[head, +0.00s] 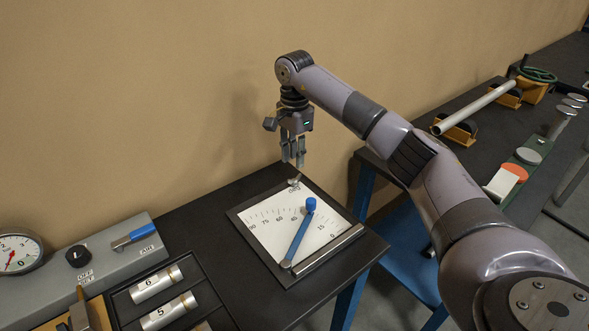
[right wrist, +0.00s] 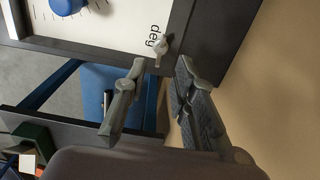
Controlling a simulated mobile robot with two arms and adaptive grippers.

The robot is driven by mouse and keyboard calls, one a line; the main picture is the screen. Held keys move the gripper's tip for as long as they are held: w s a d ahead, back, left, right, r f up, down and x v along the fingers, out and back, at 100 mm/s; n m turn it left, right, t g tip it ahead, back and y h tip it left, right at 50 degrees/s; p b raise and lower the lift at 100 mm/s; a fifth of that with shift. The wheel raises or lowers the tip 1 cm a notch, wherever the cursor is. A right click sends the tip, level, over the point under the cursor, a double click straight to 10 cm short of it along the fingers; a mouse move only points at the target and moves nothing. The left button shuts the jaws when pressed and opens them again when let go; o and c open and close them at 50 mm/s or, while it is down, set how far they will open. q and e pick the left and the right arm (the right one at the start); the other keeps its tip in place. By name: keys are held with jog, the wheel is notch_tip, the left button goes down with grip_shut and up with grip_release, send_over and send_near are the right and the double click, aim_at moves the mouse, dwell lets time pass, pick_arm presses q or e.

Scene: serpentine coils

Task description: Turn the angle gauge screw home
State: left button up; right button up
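The angle gauge (head: 265,237) is a white plate in a dark frame, with a degree scale and a blue pointer arm (head: 298,240) ending in a blue knob. A small pale wing-shaped screw (head: 294,183) sits by the "deg" mark at the plate's far edge; it also shows in the right wrist view (right wrist: 161,47). My right gripper (head: 293,163) points down just above the screw. In the right wrist view its fingers (right wrist: 161,68) are apart with nothing between them, and the screw appears just beyond the gap. Contact is not visible. My left gripper is not in view.
A grey panel (head: 110,262) with a dial, black knob and blue lever stands at the left. A dark tray (head: 190,265) holds numbered silver cylinders. A silver bar (head: 330,248) lies along the gauge's right edge. A second bench with a green handwheel (head: 538,75) is at the right.

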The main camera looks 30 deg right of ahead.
aim_at(294, 180)
notch_tip(294, 180, down, 6)
jog(key=shift+r+p, duration=0.1)
jog(key=shift+p, duration=0.45)
jog(key=shift+c, duration=0.2)
grip_shut()
